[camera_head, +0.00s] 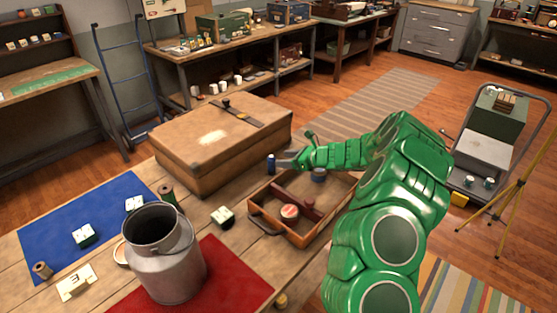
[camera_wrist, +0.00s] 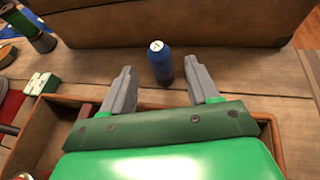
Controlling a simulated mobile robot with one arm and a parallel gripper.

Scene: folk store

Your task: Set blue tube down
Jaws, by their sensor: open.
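The blue tube (camera_wrist: 160,62) stands upright on the wooden table in the wrist view, with a white top bearing a dark mark. It also shows in the head view (camera_head: 271,163), small, between the brown case and the wooden tray. My gripper (camera_wrist: 161,78) is open, with its two grey fingers apart on either side of the tube. The tube stands just at or beyond the fingertips, and I see no finger touching it. In the head view my gripper (camera_head: 284,160) reaches over the tray's far edge toward the tube.
A large brown case (camera_head: 215,150) stands right behind the tube. The wooden tray (camera_head: 290,238), with a red-lidded tin (camera_head: 289,212), lies under my arm. A metal milk can (camera_head: 165,262), a green-and-white box (camera_head: 222,216) and a spool (camera_head: 168,193) stand to the left.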

